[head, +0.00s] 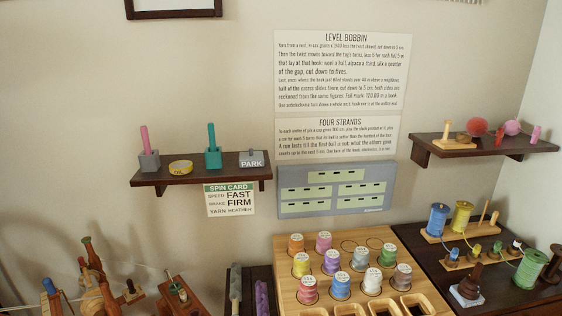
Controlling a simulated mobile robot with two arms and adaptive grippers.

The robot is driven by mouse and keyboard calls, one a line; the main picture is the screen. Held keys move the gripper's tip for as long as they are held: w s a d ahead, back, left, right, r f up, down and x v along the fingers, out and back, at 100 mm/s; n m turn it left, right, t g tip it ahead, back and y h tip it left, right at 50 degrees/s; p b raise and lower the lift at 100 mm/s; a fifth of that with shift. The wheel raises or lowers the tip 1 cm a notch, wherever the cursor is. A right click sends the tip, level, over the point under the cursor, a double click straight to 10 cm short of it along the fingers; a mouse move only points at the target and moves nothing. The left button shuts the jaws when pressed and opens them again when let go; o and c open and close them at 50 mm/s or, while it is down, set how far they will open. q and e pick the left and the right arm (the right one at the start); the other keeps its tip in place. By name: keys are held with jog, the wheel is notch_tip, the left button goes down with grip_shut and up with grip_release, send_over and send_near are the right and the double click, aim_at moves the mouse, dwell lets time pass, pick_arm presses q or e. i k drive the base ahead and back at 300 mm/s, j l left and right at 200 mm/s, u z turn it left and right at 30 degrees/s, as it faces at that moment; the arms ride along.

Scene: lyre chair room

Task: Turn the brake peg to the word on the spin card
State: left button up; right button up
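The spin card (230,200) hangs on the wall below the left shelf. It reads SPEED FAST, BRAKE FIRM, YARN HEATHER. A wooden spinning device (95,284) with turned parts stands at the lower left, partly cut off by the bottom edge. I cannot tell which piece is the brake peg, and no setting words are readable there. Neither gripper shows in the head view.
A wooden board (330,245) with several yarn spools stands at bottom centre. A dark table (425,262) with bobbins is right. Another shelf (440,150) hangs above.

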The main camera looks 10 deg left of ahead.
aim_at(132, 290)
jog(key=i+j+u, duration=0.1)
jog(key=u, duration=0.4)
jog(key=i+u, duration=0.55)
jog(key=u, duration=0.4)
